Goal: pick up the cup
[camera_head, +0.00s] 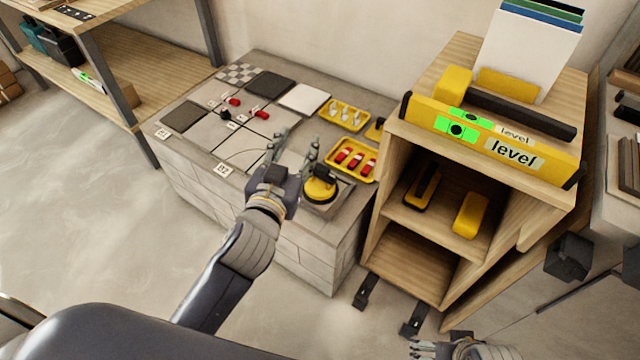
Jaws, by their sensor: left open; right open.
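A round yellow cup with a black top part (318,191), which looks like a suction cup, sits on a grey square pad at the near right corner of the tiled block. My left gripper (294,146) is open, its two fingers pointing away over the block. It is just left of the cup, and its right finger overlaps the cup's upper edge in the picture. I cannot tell whether they touch. No object shows between the fingers. My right gripper (418,348) is open at the bottom edge, partly cut off, far from the cup.
The block (270,60) bears dark and light tiles, small red pieces, and yellow trays of white (345,114) and red pieces (352,158). A wooden shelf unit (425,262) with a yellow level (480,140) stands close on the right. Open floor lies left.

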